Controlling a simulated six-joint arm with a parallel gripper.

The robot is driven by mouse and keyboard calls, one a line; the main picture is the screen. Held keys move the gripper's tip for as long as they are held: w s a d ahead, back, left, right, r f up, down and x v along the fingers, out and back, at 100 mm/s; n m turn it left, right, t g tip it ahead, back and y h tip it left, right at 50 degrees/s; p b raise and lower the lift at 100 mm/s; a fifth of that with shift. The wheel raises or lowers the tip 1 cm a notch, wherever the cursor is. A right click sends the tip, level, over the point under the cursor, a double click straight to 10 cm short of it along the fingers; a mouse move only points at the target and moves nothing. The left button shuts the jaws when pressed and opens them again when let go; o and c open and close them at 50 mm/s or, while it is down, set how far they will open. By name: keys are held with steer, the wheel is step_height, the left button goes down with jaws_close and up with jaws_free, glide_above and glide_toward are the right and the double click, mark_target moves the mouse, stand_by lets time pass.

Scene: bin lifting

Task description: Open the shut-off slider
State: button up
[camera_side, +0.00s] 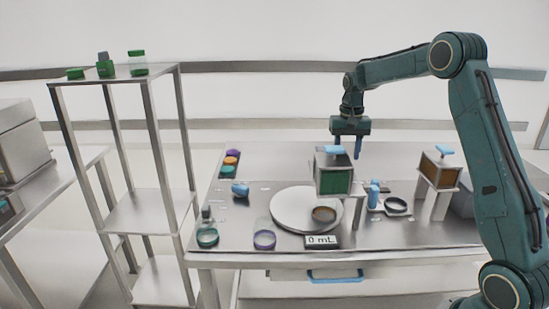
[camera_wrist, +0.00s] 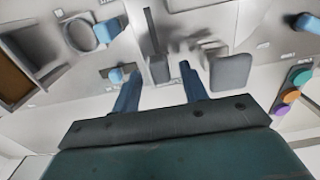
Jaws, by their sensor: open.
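My gripper (camera_side: 346,150) points down above the table, by the top of a box with a green front (camera_side: 336,181). A light-blue tab (camera_side: 335,150) sits on top of that box. In the wrist view my gripper (camera_wrist: 156,78) has its two blue fingers apart, with nothing held between them. A grey upright piece (camera_wrist: 158,69) shows between the fingertips. A small blue knob (camera_wrist: 116,75) lies just beside the left finger. I cannot tell which blue part is the shut-off slider, nor whether a finger touches anything.
A brown-fronted box with a blue handle (camera_side: 444,150) stands on the right. A round plate (camera_side: 290,210) with a brown-filled dish, a display reading 0 mL (camera_side: 322,241), and several rings and small jars share the table. A metal shelf (camera_side: 140,210) stands left.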

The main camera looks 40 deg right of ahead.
steer(key=shift+f, duration=0.5)
jaws_close()
steer(key=shift+s+a, duration=0.95)
jaws_free()
steer(key=shift+r, duration=0.2)
step_height(320, 180, up, 14)
steer(key=shift+f, duration=0.25)
